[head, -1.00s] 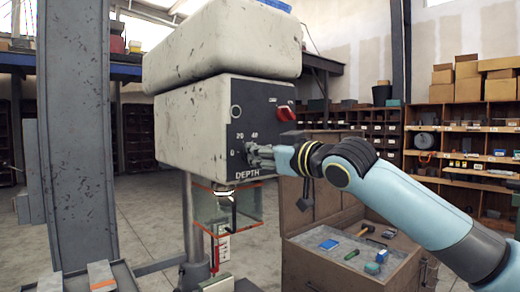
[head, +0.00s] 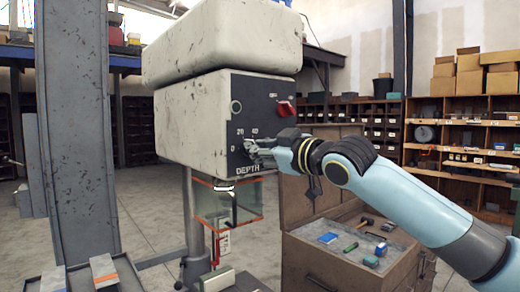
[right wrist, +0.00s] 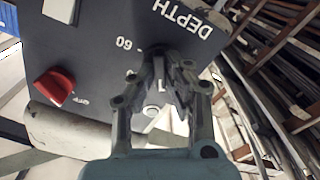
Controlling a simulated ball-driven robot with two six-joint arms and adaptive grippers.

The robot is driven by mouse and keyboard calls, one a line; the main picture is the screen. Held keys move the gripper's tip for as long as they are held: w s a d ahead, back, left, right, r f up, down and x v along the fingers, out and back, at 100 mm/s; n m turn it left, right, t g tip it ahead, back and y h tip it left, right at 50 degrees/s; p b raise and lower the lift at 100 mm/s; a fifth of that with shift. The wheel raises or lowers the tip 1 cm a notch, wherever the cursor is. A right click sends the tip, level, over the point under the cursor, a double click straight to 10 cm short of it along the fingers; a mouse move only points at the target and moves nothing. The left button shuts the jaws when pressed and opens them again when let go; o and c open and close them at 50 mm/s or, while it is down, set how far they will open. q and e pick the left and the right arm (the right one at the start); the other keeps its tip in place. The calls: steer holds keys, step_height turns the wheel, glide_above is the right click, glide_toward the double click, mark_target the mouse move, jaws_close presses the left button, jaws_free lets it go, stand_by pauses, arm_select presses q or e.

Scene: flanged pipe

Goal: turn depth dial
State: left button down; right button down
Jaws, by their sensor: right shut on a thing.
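The drill press head (head: 190,125) carries a dark front panel (head: 240,110) with the word DEPTH and numbers such as 20 and 40 around the dial. My right gripper (head: 256,149) is at this panel, its fingers shut around the small depth dial. The fingers hide most of the dial in the head view. In the right wrist view the right gripper (right wrist: 158,85) has its fingers on either side of the dark dial (right wrist: 160,62), below the 60 mark and the upside-down DEPTH label. The dial's exact setting cannot be told. My left gripper is not in view.
A red switch (head: 286,108) sits on the panel above the dial. A clear guard with orange edges (head: 235,205) hangs under the head. An open tool chest (head: 345,255) with several tools stands below my right arm. A grey post (head: 78,140) rises at the left.

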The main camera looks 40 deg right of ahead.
steer(key=c, duration=1.4)
jaws_free()
steer(key=shift+o, duration=0.2)
steer(key=shift+s, duration=0.1)
steer(key=s, duration=0.7)
steer(key=shift+s+d, duration=0.2)
steer(key=shift+d, duration=0.1)
